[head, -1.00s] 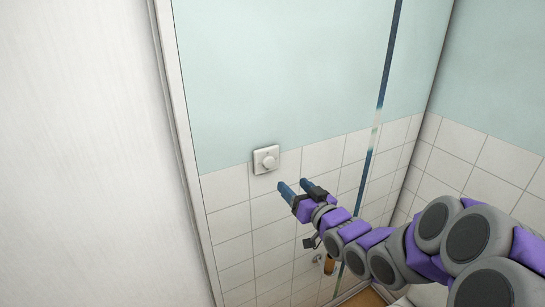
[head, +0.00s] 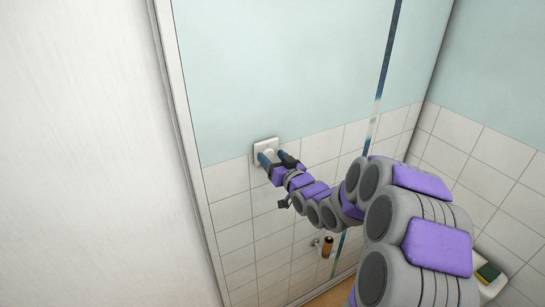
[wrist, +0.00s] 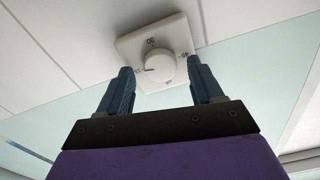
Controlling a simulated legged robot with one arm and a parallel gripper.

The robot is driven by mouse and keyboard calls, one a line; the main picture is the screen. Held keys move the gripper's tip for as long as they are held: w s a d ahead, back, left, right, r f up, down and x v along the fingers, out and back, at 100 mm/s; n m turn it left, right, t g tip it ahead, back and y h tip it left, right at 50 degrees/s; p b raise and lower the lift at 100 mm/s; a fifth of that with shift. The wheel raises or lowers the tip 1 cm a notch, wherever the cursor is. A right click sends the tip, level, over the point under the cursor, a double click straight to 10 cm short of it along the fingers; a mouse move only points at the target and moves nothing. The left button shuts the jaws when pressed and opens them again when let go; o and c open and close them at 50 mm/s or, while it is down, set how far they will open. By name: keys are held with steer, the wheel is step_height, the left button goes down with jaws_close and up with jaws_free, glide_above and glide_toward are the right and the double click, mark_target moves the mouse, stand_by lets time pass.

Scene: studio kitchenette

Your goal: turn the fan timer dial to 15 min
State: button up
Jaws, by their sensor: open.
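The fan timer dial is a round pale knob (wrist: 160,70) on a square white plate (wrist: 133,42) fixed to the wall. In the head view the plate (head: 266,143) sits where the tiles meet the blue-green paint. My gripper (head: 272,156) is at the plate, its open blue fingers hiding most of the knob there. In the wrist view the gripper (wrist: 160,66) has one finger on each side of the knob, with a visible gap on both sides. A short dark mark shows at the knob's left edge. The small printed labels around it are too small to read surely.
A pale panel (head: 75,150) with a frame edge stands at the left. White tiles (head: 230,210) run below the plate. A small brown-orange object (head: 328,247) is lower on the wall. A green and yellow sponge-like item (head: 488,272) lies at the lower right.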

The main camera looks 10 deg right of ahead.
steer(key=shift+w+a, duration=0.1)
steer(key=shift+w, duration=0.2)
steer(key=shift+c, duration=0.2)
steer(key=c, duration=1)
steer(key=shift+b, duration=0.35)
steer(key=shift+f+n+b, duration=0.1)
steer(key=shift+n+b, duration=0.6)
steer(key=shift+b, duration=0.05)
steer(key=shift+n, duration=0.3)
